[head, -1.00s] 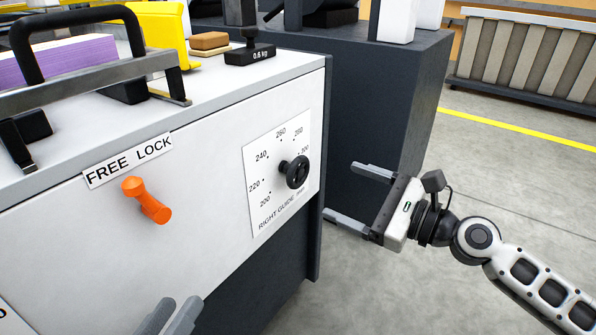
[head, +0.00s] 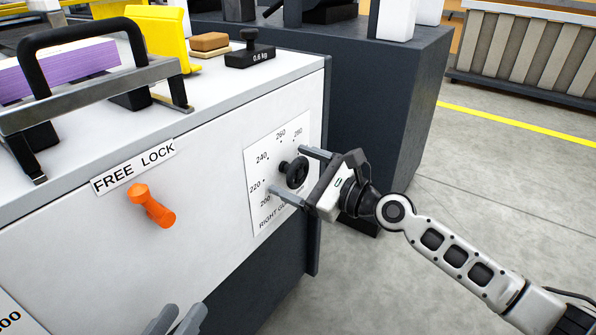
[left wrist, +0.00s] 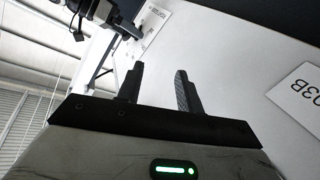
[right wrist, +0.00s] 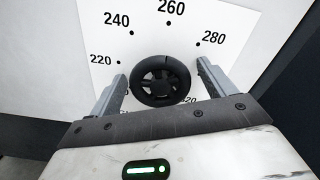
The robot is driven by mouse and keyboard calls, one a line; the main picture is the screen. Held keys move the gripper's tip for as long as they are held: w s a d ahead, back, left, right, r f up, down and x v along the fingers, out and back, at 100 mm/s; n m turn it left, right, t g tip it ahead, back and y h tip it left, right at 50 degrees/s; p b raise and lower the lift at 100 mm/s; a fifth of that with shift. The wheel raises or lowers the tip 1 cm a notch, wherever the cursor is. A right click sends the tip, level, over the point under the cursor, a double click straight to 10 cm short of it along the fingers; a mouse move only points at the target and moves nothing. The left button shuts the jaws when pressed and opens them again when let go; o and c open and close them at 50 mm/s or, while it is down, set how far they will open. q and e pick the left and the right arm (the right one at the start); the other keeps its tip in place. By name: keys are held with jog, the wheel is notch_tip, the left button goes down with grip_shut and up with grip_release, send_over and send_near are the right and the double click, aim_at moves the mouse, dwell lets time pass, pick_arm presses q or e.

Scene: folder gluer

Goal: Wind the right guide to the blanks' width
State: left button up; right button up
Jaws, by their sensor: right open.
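The right guide's black handwheel (head: 293,172) sits on a white dial plate (head: 262,185) marked with numbers from 200 upward. In the right wrist view the handwheel (right wrist: 160,80) lies between the two fingers, with 220, 240, 260 and 280 readable around it. My right gripper (head: 296,175) is open, one finger on each side of the wheel; I cannot tell whether they touch it. The orange lock lever (head: 152,206) is below the FREE LOCK label (head: 133,166). My left gripper (head: 176,322) is at the bottom edge, fingers apart in the left wrist view (left wrist: 158,90).
On the machine top are purple blanks (head: 75,72) behind a black handle and metal bar, a yellow part (head: 150,35), a brown block (head: 208,42) and a 0.6 kg weight (head: 250,55). A dark cabinet (head: 380,110) stands behind the machine's right end. Open floor lies right.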

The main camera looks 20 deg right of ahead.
jog(key=c, duration=1)
